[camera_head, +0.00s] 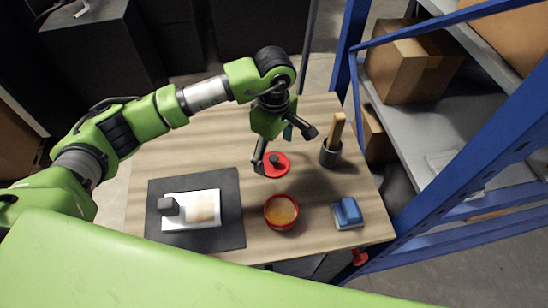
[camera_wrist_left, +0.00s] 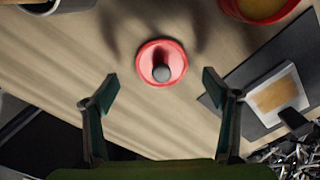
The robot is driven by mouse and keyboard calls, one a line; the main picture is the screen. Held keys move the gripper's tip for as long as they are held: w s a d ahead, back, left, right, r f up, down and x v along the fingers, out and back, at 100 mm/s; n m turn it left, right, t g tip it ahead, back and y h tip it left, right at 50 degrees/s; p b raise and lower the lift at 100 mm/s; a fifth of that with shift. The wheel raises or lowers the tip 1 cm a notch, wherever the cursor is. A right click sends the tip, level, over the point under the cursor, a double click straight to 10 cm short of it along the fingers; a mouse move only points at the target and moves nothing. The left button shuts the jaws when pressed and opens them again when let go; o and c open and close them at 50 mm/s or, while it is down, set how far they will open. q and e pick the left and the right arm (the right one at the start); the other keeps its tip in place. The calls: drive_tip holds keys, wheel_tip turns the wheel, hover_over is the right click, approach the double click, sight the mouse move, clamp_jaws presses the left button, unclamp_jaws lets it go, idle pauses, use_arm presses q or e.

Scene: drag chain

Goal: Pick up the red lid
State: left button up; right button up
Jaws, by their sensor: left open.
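The red lid (camera_head: 283,168) is a small red disc with a dark round knob, lying on the wooden table. It also shows in the left wrist view (camera_wrist_left: 146,71), ahead of the fingers. My left gripper (camera_head: 285,148) is open and empty, above and close to the lid. In the left wrist view its two fingers (camera_wrist_left: 157,88) are wide apart, with the lid beyond and between them and a shadow falling around it. In the head view one finger overlaps the lid's left side. My right gripper is not in view.
A red bowl with orange contents (camera_head: 281,222) stands in front of the lid. A dark cup with a wooden utensil (camera_head: 331,153) stands to the right. A blue object (camera_head: 347,213) is front right. A dark mat (camera_head: 231,207) lies left. A blue-framed shelf (camera_head: 375,150) borders the table.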

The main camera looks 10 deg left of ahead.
sight(274, 158)
use_arm(q)
drive_tip(key=shift+s+f+p, duration=0.1)
drive_tip(key=shift+f+p, duration=0.25)
drive_tip(key=shift+f, duration=1.15)
drive_tip(key=c, duration=1.1)
drive_tip(key=shift+s, duration=0.15)
drive_tip(key=shift+c, duration=0.6)
drive_tip(key=shift+f, duration=0.1)
